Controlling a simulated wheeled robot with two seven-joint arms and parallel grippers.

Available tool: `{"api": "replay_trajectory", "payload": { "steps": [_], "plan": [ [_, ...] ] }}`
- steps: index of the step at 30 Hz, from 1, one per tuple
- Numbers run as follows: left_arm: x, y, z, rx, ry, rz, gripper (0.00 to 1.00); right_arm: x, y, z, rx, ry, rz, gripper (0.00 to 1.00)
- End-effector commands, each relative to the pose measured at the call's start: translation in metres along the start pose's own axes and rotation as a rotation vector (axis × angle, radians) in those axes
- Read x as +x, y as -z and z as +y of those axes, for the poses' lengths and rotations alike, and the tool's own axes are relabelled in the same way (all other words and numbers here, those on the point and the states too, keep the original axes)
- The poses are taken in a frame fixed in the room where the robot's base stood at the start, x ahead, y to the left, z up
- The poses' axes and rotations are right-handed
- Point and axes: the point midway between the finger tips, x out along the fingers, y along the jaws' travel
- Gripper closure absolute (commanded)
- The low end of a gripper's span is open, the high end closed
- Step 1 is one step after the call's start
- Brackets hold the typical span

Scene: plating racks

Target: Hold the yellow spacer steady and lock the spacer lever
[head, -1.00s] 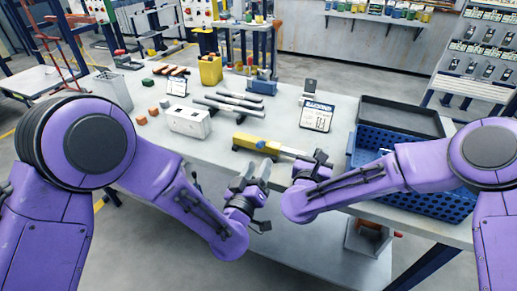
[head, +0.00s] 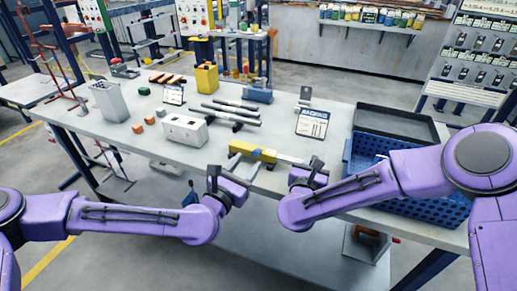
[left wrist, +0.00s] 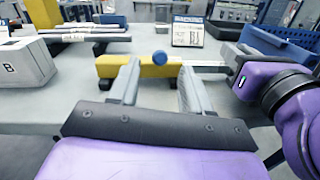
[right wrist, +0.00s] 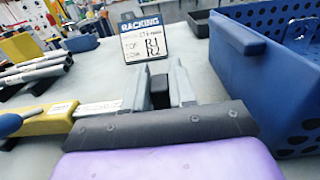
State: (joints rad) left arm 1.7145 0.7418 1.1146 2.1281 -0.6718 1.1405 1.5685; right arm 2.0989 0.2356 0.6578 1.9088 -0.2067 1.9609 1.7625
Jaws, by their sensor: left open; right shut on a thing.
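The yellow spacer (head: 262,155) lies near the table's front edge, with a pale bar (head: 290,160) running out to the right. Its lever shows as a blue round knob (left wrist: 160,58) in front of the yellow body (left wrist: 108,67) in the left wrist view. My left gripper (head: 244,168) is open at the spacer's front. Its fingers point toward the spacer, with the knob beyond and between them. My right gripper (head: 312,168) is shut on the spacer's bar near its right end. The bar (right wrist: 98,108) runs to its fingers in the right wrist view; the grip itself is partly hidden.
A blue perforated crate (head: 420,202) stands right of my right gripper. A racking sign (head: 312,122) stands behind the spacer.

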Motion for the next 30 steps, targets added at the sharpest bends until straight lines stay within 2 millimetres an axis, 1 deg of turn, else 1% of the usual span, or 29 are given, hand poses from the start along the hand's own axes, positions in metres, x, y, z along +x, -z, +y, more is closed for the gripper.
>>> {"api": "replay_trajectory", "payload": {
  "steps": [1, 3, 6, 9, 13, 20, 21, 23, 24, 25, 26, 30],
  "plan": [
    [0.013, 0.0, -0.001, 0.002, 0.001, -0.001, 0.52, 0.0, 0.0, 0.0, 0.001, 0.001, -0.001, 1.0],
    [0.031, 0.0, -0.001, 0.002, 0.001, 0.0, 0.52, 0.0, 0.0, 0.0, 0.001, 0.001, -0.001, 1.0],
    [0.052, 0.0, -0.001, 0.001, 0.0, 0.0, 0.52, 0.0, 0.0, 0.0, 0.001, 0.001, -0.001, 1.0],
    [0.067, 0.0, -0.001, 0.002, 0.0, 0.0, 0.52, 0.0, 0.0, 0.0, 0.001, 0.001, -0.001, 1.0],
    [0.078, 0.0, -0.001, 0.001, 0.0, 0.0, 0.52, 0.0, 0.0, 0.0, 0.0, 0.001, -0.001, 1.0],
    [0.079, 0.0, 0.0, 0.001, 0.0, 0.001, 0.52, 0.0, 0.0, 0.0, 0.0, 0.001, 0.0, 1.0],
    [0.079, 0.0, 0.0, 0.001, 0.0, 0.001, 0.55, 0.0, 0.0, 0.0, 0.0, 0.001, 0.0, 1.0],
    [0.079, 0.0, 0.0, 0.001, 0.0, 0.0, 0.75, 0.0, 0.0, 0.0, 0.0, 0.001, 0.0, 1.0],
    [0.079, 0.0, 0.0, 0.001, 0.0, 0.0, 0.88, 0.0, 0.0, 0.0, 0.0, 0.001, 0.0, 1.0],
    [0.079, 0.0, 0.0, 0.001, 0.0, 0.0, 0.97, 0.0, 0.0, 0.0, 0.0, 0.001, 0.0, 1.0],
    [0.079, 0.0, 0.0, 0.001, 0.0, 0.0, 1.0, 0.0, 0.0, 0.0, 0.0, 0.001, 0.0, 1.0],
    [0.079, 0.001, 0.0, 0.003, -0.001, -0.005, 1.0, 0.0, 0.0, 0.0, 0.0, 0.0, 0.0, 1.0]
  ]
}}
